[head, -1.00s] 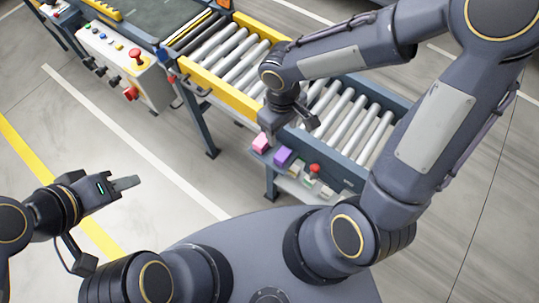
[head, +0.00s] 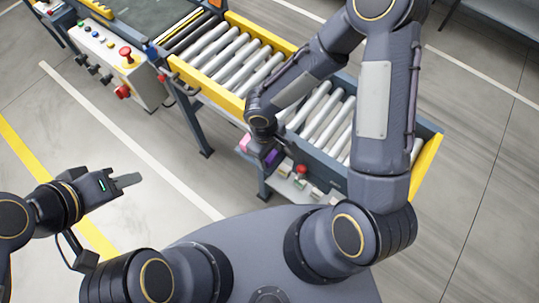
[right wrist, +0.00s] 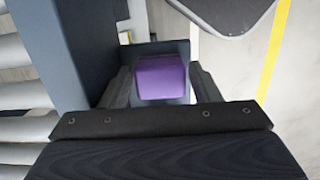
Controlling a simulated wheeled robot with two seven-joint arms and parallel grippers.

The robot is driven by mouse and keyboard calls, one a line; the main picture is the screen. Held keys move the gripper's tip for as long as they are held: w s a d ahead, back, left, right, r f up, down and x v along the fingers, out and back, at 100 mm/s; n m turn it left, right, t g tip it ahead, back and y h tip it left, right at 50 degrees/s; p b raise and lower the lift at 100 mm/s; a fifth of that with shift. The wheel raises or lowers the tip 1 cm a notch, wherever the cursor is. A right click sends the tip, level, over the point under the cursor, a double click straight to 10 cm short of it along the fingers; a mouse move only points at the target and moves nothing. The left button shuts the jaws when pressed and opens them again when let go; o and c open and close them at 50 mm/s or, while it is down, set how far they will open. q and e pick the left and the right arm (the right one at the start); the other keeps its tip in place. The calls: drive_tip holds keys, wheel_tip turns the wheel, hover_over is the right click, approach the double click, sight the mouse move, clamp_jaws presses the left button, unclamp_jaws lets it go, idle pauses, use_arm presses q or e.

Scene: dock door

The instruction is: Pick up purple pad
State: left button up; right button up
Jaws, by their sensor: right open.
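The purple pad (head: 272,156) sits on the narrow shelf (head: 309,190) along the conveyor's near side, partly hidden by my right gripper in the head view. In the right wrist view the purple pad (right wrist: 160,77) shows between the two dark fingers, with a gap visible on each side. My right gripper (right wrist: 163,88) is open and around or just above the pad; the exact height is unclear.
A pink pad (head: 244,142) is left of the purple one. A red-knobbed control (head: 301,170) and small green parts stand to its right. The roller conveyor (head: 235,55) with yellow rails lies behind. A control box (head: 112,66) stands at upper left. Floor at left is clear.

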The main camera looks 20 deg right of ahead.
drive_tip(key=c, duration=0.7)
drive_tip(key=shift+c, duration=0.2)
drive_tip(key=shift+r, duration=0.45)
wheel_tip(320, 180, up, 2)
drive_tip(key=shift+r, duration=0.2)
drive_tip(key=s+a+r+b, duration=0.1)
drive_tip(key=s+a+r, duration=0.1)
drive_tip(key=a+r, duration=0.7)
drive_tip(key=a, duration=0.5)
drive_tip(key=shift+s+r, duration=0.25)
drive_tip(key=shift+r, duration=0.15)
